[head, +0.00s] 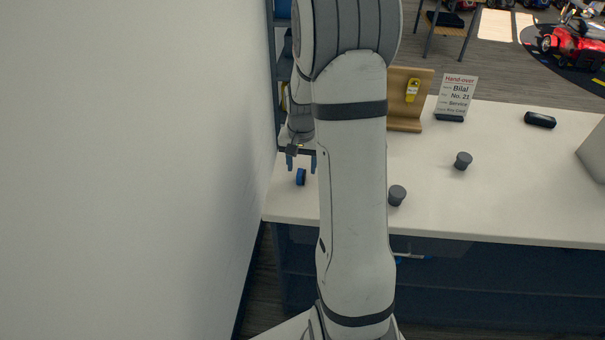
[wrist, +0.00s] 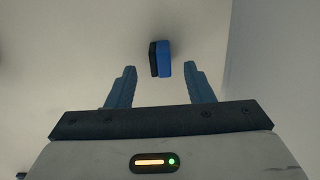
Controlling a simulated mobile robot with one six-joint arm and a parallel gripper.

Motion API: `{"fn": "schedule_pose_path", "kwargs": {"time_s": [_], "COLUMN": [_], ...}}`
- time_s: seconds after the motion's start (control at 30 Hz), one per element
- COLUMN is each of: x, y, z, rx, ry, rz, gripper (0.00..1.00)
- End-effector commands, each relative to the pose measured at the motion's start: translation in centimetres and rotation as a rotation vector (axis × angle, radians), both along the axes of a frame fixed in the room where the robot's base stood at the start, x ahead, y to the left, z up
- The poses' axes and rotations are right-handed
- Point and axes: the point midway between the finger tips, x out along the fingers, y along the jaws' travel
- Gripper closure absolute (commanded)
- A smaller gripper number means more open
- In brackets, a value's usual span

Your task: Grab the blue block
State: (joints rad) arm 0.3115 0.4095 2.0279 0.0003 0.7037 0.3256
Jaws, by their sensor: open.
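The blue block (head: 301,176) lies on the white counter near its left front corner. In the wrist view the block (wrist: 164,58) shows a blue side and a black side, and it sits just beyond the fingertips, roughly midway between them. My gripper (head: 301,165) is open and empty, with its fingers pointing down close to the block. In the wrist view the two blue-grey fingers of my gripper (wrist: 160,70) are spread apart, and neither touches the block.
The white counter (head: 520,200) carries two grey knobs (head: 397,195) (head: 463,160), a small black case (head: 540,119), a hand-over sign (head: 456,95) and a wooden stand (head: 405,125) with a yellow tag. A pale wall (head: 130,170) rises close on the left.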

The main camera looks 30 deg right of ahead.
Motion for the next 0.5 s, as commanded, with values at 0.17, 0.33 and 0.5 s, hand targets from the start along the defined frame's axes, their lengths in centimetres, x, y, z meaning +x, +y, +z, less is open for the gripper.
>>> {"fn": "schedule_pose_path", "kwargs": {"time_s": [0.17, 0.33, 0.5], "x": [0.0, 0.1, 0.1], "y": [-0.1, -0.1, 0.0], "z": [-2.4, -3.4, -3.4], "rx": [0.001, 0.001, 0.000], "ry": [0.005, 0.001, 0.000], "rz": [0.001, 0.001, 0.002], "gripper": [0.53, 0.53, 0.53]}}
